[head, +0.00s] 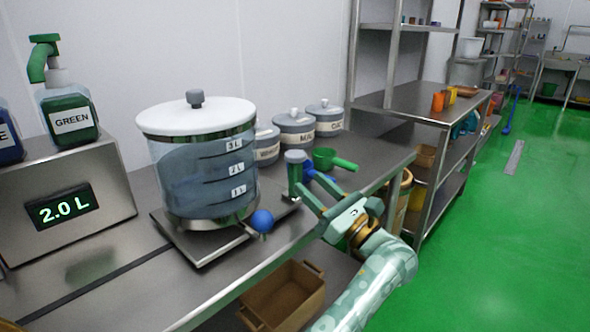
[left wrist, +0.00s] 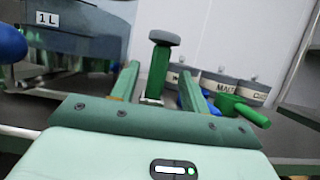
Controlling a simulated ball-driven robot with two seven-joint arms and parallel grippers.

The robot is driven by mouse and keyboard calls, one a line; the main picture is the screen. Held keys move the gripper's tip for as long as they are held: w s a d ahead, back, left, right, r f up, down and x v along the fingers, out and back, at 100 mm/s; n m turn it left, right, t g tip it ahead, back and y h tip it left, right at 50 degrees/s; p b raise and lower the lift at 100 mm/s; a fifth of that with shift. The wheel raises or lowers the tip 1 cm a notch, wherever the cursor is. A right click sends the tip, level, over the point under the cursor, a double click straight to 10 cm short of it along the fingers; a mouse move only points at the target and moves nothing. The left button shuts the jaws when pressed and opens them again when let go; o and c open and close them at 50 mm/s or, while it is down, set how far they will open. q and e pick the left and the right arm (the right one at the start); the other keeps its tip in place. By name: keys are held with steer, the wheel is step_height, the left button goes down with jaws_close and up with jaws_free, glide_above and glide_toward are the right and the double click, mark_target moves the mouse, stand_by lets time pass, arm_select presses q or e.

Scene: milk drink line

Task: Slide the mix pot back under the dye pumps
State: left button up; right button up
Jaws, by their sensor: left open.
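The mix pot (head: 202,175) is a large clear vessel with a white lid, 1 L to 3 L marks and a blue ball knob (head: 262,221) low at its front. It stands upright on a flat steel tray (head: 205,255), right of the green dye pump bottle (head: 69,112). A green upright handle with a grey cap (head: 295,157) stands right of the pot, apparently at the tray's end. My left gripper (head: 308,183) is open beside this handle. In the left wrist view the handle (left wrist: 158,72) shows between the two fingers, with gaps on both sides. My right gripper is not in view.
A steel box (head: 65,185) with a 2.0 L display stands left of the pot. Several labelled grey canisters (head: 294,130) and a green scoop (head: 333,160) sit behind the handle. A brown crate (head: 285,295) is below the counter. The counter front is clear.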

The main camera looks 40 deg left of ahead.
mark_target(300, 174)
arm_select(q)
steer(key=x, duration=0.6)
jaws_close()
